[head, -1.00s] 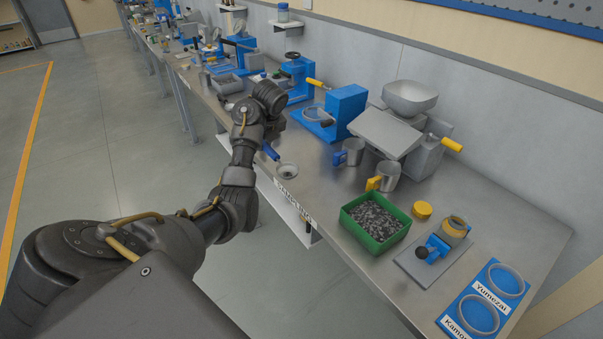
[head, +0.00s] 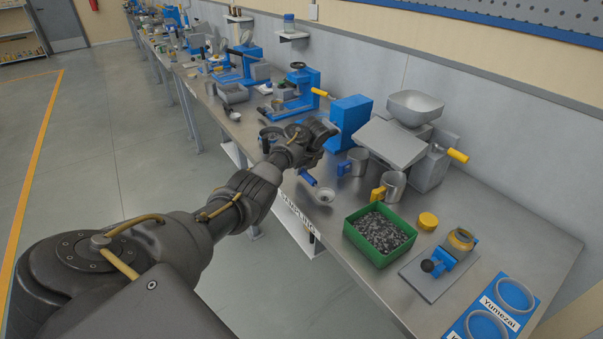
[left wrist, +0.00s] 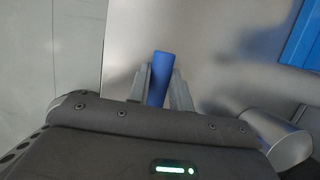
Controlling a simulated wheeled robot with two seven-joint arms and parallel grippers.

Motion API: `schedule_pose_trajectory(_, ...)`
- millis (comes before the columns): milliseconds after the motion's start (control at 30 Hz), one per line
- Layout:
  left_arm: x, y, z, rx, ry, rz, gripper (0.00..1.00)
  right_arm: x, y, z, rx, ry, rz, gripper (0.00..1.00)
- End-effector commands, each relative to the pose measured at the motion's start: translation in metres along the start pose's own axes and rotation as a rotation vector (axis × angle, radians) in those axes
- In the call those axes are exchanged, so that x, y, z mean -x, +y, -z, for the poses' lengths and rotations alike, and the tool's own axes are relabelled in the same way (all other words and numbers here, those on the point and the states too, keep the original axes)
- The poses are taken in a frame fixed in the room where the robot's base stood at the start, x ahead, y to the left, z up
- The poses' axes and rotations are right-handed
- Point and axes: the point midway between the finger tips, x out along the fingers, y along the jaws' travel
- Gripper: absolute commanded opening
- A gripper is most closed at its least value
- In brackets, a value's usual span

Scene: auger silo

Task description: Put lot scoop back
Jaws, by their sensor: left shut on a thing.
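The scoop has a blue handle (head: 308,178) and a round, pale metal bowl (head: 325,197). It is over the bench near the front edge, left of the green tray (head: 352,233). My left gripper (head: 301,170) is shut on the blue handle; its fingertips are mostly hidden behind its wrist in the head view. In the left wrist view the blue handle (left wrist: 160,70) stands between the two grey fingers (left wrist: 158,88), and the bowl is not visible. I cannot tell whether the bowl touches the bench. My right gripper is not in view.
Dark granules (head: 381,232) fill the green tray. Two metal cups with a blue (head: 344,168) and a yellow handle (head: 378,194) stand behind the scoop. A blue press (head: 349,118) and a hopper machine (head: 415,106) stand farther back.

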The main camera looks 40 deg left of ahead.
Motion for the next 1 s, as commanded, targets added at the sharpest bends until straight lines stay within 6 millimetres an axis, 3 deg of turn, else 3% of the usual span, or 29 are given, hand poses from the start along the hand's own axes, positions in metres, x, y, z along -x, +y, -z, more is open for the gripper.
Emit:
schedule_pose_trajectory(133,-0.014,0.001,0.005,0.000,-0.001,-0.001,0.00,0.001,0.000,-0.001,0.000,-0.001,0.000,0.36)
schedule_pose_trajectory(500,-0.019,0.001,0.006,-0.001,-0.001,-0.001,0.00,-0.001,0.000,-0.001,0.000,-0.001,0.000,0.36)
schedule_pose_trajectory(533,-0.019,0.001,0.006,-0.001,-0.001,-0.001,0.22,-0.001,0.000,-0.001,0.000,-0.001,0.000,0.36)
schedule_pose_trajectory(700,-0.018,0.001,0.006,-0.001,-0.001,-0.001,0.43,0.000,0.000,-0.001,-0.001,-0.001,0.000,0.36)
schedule_pose_trajectory(1000,-0.016,0.001,0.005,0.000,-0.001,0.000,0.43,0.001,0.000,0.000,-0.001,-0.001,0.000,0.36)
